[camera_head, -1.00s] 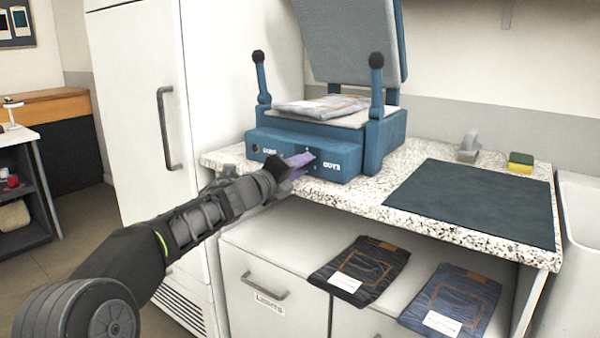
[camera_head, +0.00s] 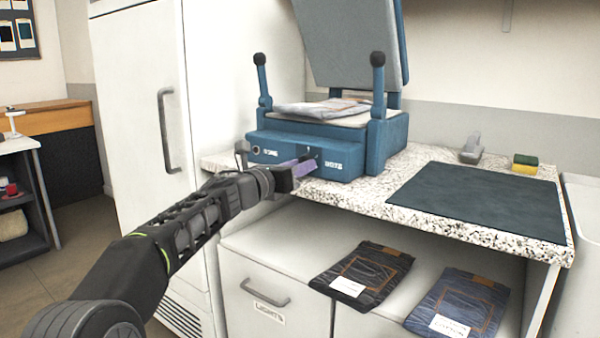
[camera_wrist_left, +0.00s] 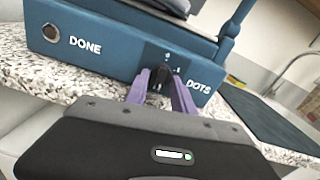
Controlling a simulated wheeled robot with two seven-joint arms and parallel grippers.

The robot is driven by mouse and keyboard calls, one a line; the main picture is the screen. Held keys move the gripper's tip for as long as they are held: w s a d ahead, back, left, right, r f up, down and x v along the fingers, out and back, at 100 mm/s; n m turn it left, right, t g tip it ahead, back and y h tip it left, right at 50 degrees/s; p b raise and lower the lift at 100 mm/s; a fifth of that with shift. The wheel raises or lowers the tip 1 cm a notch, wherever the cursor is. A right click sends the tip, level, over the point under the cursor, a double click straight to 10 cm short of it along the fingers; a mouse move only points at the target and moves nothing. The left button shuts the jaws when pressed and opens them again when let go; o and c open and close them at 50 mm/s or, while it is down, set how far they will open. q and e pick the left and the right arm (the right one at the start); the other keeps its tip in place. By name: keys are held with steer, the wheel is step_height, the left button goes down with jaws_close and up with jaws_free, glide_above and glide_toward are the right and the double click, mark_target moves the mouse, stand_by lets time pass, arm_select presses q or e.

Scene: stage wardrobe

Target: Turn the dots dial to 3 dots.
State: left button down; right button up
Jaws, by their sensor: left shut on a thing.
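The blue press (camera_head: 270,150) stands on the speckled counter with its lid raised. Its front carries the dots dial, a small dark knob (camera_wrist_left: 160,80) on a dark plate beside the word DOTS. My left gripper (camera_head: 308,162) is at this front face. In the left wrist view its purple fingers (camera_wrist_left: 160,88) are shut on the dial, one on each side. Small light marks show on the plate above the knob, too small to count surely. The fingers partly hide the knob, so I cannot tell its setting. My right gripper is not in view.
A round DONE button (camera_wrist_left: 50,33) sits on the press front, left of the dial. A dark mat (camera_head: 480,198) covers the counter to the right. Two folded jeans (camera_head: 362,270) lie on the lower cabinet.

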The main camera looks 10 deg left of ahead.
arm_select(q)
steer(key=shift+f+m, duration=0.1)
steer(key=shift+m, duration=0.8)
steer(key=c, duration=1.1)
jaws_free()
steer(key=b+v, duration=0.1)
steer(key=v, duration=0.6)
steer(key=shift+s+a, duration=0.1)
steer(key=shift+s, duration=0.25)
